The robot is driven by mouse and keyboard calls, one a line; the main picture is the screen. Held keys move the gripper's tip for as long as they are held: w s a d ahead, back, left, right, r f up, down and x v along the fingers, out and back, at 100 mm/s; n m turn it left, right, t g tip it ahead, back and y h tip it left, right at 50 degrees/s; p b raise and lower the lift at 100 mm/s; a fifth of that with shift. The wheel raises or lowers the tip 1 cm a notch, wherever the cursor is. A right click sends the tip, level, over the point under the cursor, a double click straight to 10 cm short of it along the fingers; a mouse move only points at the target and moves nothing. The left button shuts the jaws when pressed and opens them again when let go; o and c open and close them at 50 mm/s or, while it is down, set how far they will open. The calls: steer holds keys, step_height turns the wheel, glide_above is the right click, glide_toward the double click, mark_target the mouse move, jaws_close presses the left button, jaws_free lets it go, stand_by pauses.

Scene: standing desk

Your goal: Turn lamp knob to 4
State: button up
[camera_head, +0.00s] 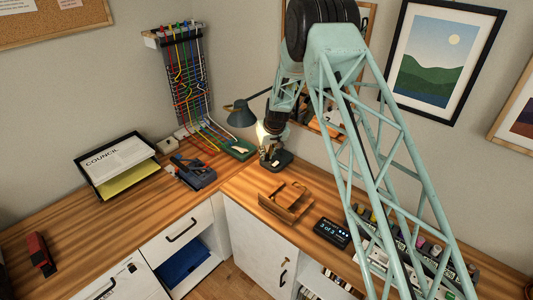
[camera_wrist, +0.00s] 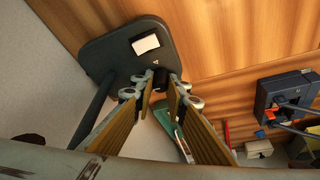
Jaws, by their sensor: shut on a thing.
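The lamp has a dark shade (camera_head: 240,114) and a dark base (camera_head: 283,161) on the wooden desk near the corner. The wrist view shows the lamp base (camera_wrist: 115,50) from above, with a small white label on it. My gripper (camera_wrist: 160,88) points down at the edge of the base. Its fingertips are close together on either side of a small dark knob (camera_wrist: 160,75), shut on it. Any number or mark at the knob is too small to read. In the head view my gripper (camera_head: 268,146) stands over the base and hides the knob.
A wooden holder (camera_head: 288,201) and a dark display box (camera_head: 332,232) lie in front. A green board (camera_head: 238,149), a dark blue device (camera_head: 193,172) and a paper tray (camera_head: 115,165) stand to the left. The wall is close behind.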

steer(key=shift+d+f+m+h+p, duration=0.1)
steer(key=shift+m+h+p, duration=0.3)
steer(key=shift+m+p, duration=0.95)
steer(key=o, duration=0.9)
steer(key=shift+c, duration=0.2)
steer(key=shift+n+b, duration=0.6)
steer(key=shift+n, duration=0.15)
steer(key=shift+n+y+b, duration=0.4)
steer(key=shift+n+b, duration=0.3)
steer(key=shift+b, duration=0.85)
steer(key=shift+b, duration=0.45)
